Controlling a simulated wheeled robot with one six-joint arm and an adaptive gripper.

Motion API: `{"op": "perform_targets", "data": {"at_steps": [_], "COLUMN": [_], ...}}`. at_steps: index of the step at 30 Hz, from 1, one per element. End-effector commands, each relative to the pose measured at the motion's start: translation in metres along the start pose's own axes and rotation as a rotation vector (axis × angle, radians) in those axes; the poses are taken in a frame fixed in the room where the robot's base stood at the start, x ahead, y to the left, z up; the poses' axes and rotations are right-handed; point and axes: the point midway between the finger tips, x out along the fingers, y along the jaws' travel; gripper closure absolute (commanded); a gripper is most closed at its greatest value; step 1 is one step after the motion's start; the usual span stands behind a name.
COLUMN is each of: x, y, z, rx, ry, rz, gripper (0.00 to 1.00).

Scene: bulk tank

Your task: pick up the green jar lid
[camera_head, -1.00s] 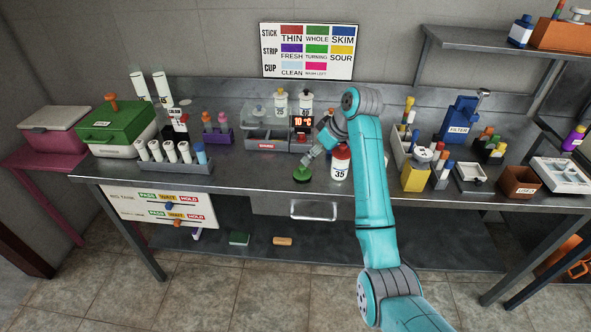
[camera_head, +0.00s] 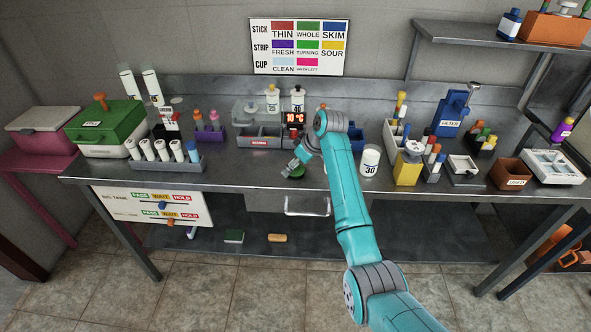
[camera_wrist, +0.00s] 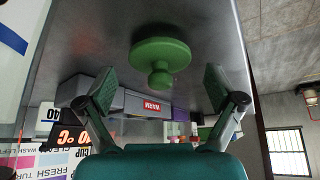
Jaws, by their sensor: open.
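The green jar lid (camera_head: 298,173) lies on the steel bench near its front edge, partly hidden by my gripper in the head view. In the wrist view the lid (camera_wrist: 160,50) is a round disc with a knob pointing toward me. My gripper (camera_wrist: 158,88) is open, with one finger on either side of the knob's line. The fingers look short of the lid, and nothing is between them. In the head view my gripper (camera_head: 289,168) is right at the lid's left side; the gap is too small to judge.
A white jar marked 30 (camera_head: 370,162) stands right of my forearm. A grey bin with a red WARM label (camera_head: 260,142) and a red-digit display (camera_head: 294,118) are behind the lid. A rack of white tubes (camera_head: 170,164) is left. Bench between rack and lid is clear.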

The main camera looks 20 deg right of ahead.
Motion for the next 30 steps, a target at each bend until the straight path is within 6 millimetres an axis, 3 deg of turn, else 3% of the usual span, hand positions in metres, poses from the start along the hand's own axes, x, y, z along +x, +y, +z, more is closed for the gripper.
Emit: {"op": "perform_targets", "data": {"at_steps": [6,12,13,23,30], "x": [0.001,0.001,0.001,-0.001,-0.027], "y": [0.000,0.000,0.000,0.000,0.000], "z": [0.000,0.000,0.000,-0.001,-0.017], "rx": [0.000,0.000,0.000,-0.001,-0.002], "ry": [0.001,0.000,0.000,0.001,0.003], "rz": [0.000,0.000,0.000,0.000,0.002], "gripper": [0.07,0.57,0.61,0.61,0.61]}}
